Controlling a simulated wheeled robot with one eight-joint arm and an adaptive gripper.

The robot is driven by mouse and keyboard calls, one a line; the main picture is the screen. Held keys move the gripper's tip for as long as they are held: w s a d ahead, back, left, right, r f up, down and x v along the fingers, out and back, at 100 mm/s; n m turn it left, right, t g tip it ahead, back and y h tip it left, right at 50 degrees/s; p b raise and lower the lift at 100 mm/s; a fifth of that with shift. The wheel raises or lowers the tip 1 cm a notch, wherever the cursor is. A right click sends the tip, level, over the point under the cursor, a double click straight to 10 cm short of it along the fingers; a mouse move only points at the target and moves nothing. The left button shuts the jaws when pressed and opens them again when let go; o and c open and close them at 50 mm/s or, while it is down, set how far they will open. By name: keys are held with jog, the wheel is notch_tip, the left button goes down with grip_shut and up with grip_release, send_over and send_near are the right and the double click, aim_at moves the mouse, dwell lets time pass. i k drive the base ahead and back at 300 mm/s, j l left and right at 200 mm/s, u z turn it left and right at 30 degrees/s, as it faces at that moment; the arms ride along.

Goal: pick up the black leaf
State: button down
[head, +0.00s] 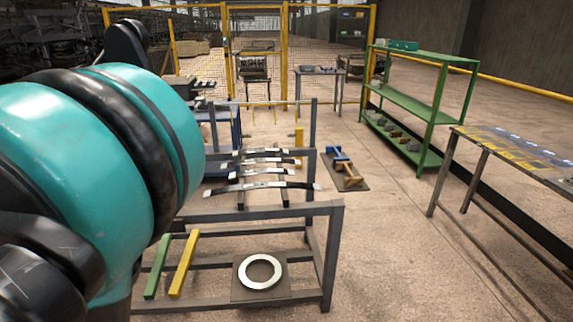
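Several curved leaf springs lie across a dark metal rack (240,213) in the middle of the head view. I cannot tell for sure which one is the black leaf. My teal and black arm fills the left side of the view, close to the camera. My gripper is out of view, so its place relative to the leaves does not show.
On the rack's lower level are a green bar (158,266), a yellow bar (183,264) and a pale ring (260,271). A green shelf (418,100) and a metal table (500,152) stand at the right. The floor between rack and table is mostly clear.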

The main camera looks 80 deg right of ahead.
aim_at(260, 160)
jog(key=z, duration=2.55)
